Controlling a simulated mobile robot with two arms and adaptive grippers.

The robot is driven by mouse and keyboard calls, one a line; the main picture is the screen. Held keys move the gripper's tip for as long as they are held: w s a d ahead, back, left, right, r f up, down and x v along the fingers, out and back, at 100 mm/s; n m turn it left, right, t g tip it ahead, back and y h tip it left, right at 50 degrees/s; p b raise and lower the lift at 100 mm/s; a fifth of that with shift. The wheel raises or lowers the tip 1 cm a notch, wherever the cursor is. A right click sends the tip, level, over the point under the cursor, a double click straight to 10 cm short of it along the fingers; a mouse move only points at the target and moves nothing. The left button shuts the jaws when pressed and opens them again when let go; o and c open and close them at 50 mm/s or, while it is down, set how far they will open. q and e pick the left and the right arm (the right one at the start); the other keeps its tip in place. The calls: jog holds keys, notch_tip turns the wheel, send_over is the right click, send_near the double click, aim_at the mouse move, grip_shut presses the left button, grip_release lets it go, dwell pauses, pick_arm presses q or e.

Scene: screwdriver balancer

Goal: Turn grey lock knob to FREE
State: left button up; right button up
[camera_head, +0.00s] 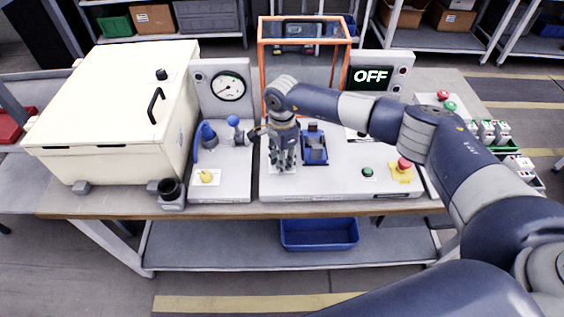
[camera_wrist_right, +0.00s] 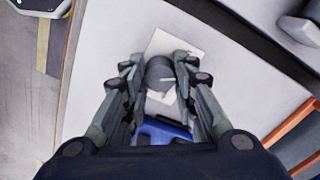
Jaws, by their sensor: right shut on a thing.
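The grey lock knob (camera_wrist_right: 159,73) sits on a white label plate (camera_wrist_right: 190,42) in the right wrist view. A light pointer mark shows on the knob, but the label's words are too small to read. My right gripper (camera_wrist_right: 160,78) points down with a finger on each side of the knob, shut on it. In the head view my right gripper (camera_head: 284,160) stands on the grey panel (camera_head: 330,185), left of a blue holder (camera_head: 314,148), and hides the knob. The white label's edge shows under the fingers. My left gripper is not in view.
A display reading OFF (camera_head: 370,77) stands behind. A red emergency button (camera_head: 404,164) and a green button (camera_head: 367,171) are at right. An orange-framed guard (camera_head: 304,42) rises behind the gripper. A gauge (camera_head: 228,87), blue-handled valves (camera_head: 208,135) and a cream box (camera_head: 110,110) are at left.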

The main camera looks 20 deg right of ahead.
jog(key=m+b, duration=0.2)
jog(key=m, duration=0.1)
jog(key=shift+f+m, duration=0.1)
jog(key=shift+m, duration=0.3)
jog(key=m+b, duration=0.1)
jog(key=m, duration=0.2)
jog(key=shift+m+b, duration=0.3)
jog(key=shift+b, duration=0.05)
jog(key=m+b, duration=0.1)
jog(key=m, duration=0.2)
jog(key=shift+m, duration=0.3)
jog(key=shift+r+m+b, duration=0.2)
jog(key=shift+m+b, duration=0.5)
jog(key=shift+m, duration=1.2)
jog(key=shift+w, duration=0.1)
jog(key=o, duration=1.1)
